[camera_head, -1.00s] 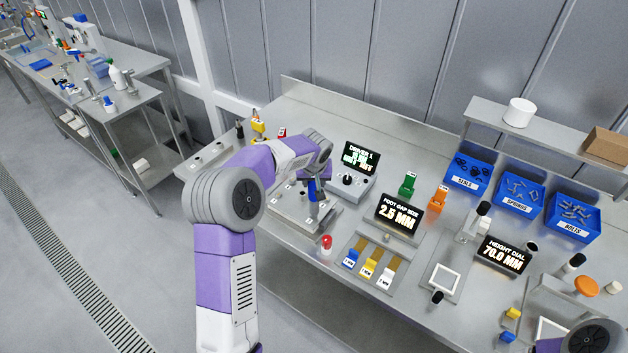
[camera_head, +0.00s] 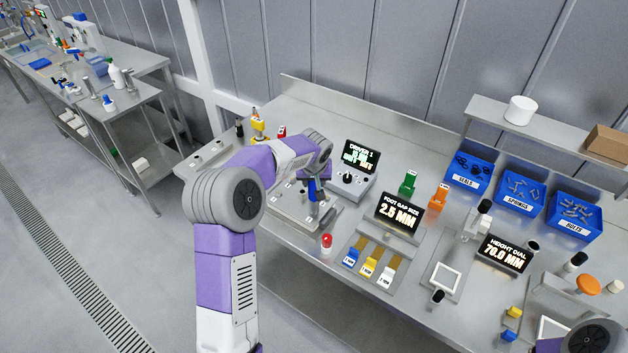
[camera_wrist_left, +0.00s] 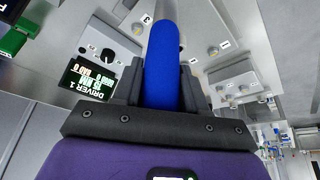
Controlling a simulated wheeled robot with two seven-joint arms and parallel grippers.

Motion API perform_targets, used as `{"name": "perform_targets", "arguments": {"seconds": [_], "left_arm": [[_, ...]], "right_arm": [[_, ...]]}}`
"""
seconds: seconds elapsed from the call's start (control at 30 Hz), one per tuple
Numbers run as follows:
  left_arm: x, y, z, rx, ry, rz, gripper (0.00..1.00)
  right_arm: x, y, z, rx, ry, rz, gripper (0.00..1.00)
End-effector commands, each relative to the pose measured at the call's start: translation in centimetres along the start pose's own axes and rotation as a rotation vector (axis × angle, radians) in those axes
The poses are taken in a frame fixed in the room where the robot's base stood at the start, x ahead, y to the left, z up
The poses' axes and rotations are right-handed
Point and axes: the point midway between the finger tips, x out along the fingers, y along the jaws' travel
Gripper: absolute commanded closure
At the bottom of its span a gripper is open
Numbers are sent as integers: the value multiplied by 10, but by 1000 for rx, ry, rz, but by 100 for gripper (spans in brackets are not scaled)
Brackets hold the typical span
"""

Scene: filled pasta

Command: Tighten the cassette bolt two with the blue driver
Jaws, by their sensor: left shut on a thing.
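My left gripper (camera_wrist_left: 160,90) is shut on the blue driver (camera_wrist_left: 163,65), whose blue handle stands between the fingers in the left wrist view. In the head view the blue driver (camera_head: 312,189) is upright over a metal fixture plate (camera_head: 290,215), partly hidden by my left arm. Numbered bolts show on the plate in the left wrist view, one marked 3 (camera_wrist_left: 137,28) and one marked 1 (camera_wrist_left: 213,51). The driver's tip is hidden, so I cannot tell which bolt it is over or whether it touches. My right gripper is not in view; only part of that arm shows.
The DRIVER 1 display box (camera_head: 352,182) stands just right of the fixture. The foot gap display (camera_head: 399,212), green block (camera_head: 408,183), orange block (camera_head: 438,196) and red-capped piece (camera_head: 326,243) are nearby. Blue bins (camera_head: 475,168) stand at the back right.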

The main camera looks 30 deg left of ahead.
Motion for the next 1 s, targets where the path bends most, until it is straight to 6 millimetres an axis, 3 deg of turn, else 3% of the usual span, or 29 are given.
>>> {"name": "perform_targets", "arguments": {"seconds": [1.0], "left_arm": [[10, 0, 4, 0, 1, 1, 97]], "right_arm": [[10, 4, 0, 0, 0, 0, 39]]}}
